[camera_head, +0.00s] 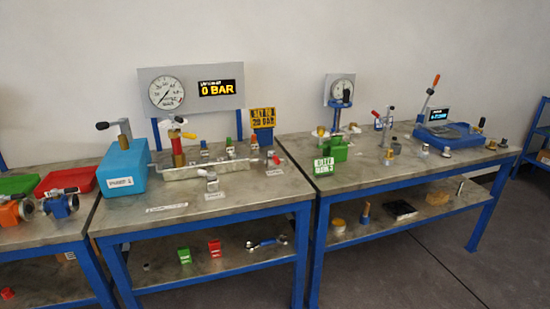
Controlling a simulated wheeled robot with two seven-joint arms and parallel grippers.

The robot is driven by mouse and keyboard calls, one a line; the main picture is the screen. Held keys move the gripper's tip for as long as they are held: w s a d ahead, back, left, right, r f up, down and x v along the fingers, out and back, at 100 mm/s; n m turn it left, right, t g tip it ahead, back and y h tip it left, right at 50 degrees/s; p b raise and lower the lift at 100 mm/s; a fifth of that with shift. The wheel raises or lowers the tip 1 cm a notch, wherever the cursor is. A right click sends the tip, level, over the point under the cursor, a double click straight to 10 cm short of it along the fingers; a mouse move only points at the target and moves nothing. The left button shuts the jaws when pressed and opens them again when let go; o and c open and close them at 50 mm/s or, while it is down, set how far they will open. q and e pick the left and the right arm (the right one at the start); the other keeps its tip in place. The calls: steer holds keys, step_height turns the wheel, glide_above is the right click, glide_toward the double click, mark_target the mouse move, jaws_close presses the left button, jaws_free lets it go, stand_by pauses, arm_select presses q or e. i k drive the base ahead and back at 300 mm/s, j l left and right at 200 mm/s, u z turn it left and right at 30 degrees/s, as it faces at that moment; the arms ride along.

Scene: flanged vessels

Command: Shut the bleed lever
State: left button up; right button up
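Neither of my grippers is in view. No lever can be read as marked "bleed"; the small labels are too blurred. A small metal valve with a dark-tipped handle (211,182) stands near the front, behind a white label (215,196). A blue pump box (122,170) has a black-gripped handle (102,125). The display (216,88) reads 0 BAR beside a round gauge (166,93).
A yellow sign (263,117) and several small fittings stand on the middle bench. Red and green trays (67,181) sit left. Grey floor (425,260) is open at front right.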

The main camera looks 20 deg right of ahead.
mark_target(272, 154)
steer(key=i, duration=1)
steer(key=i+j+z, duration=0.15)
steer(key=i, duration=0.8)
